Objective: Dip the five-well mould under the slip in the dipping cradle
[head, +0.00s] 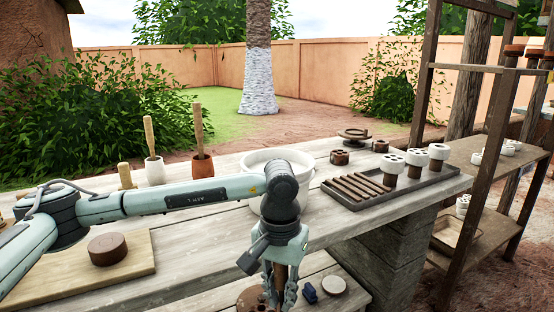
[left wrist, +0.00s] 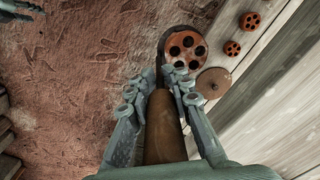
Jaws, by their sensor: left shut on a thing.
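My left gripper (head: 278,290) is shut on a brown wooden handle (left wrist: 163,130), which hangs down between its fingers at the front edge of the bench. In the left wrist view, a dark rod runs from the handle to the side of a round red-brown mould (left wrist: 187,49) with several round wells. In the head view a brown round piece (head: 249,301) shows beside the gripper, partly cut off by the frame. A white round basin (head: 257,161) stands on the bench behind my left arm. I cannot tell whether it is the dipping cradle, and its contents are hidden.
A dark tray (head: 408,194) with brown bars and white-topped moulds lies on the bench's right. Two pestles in cups and a board (head: 70,272) with a brown disc are at left.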

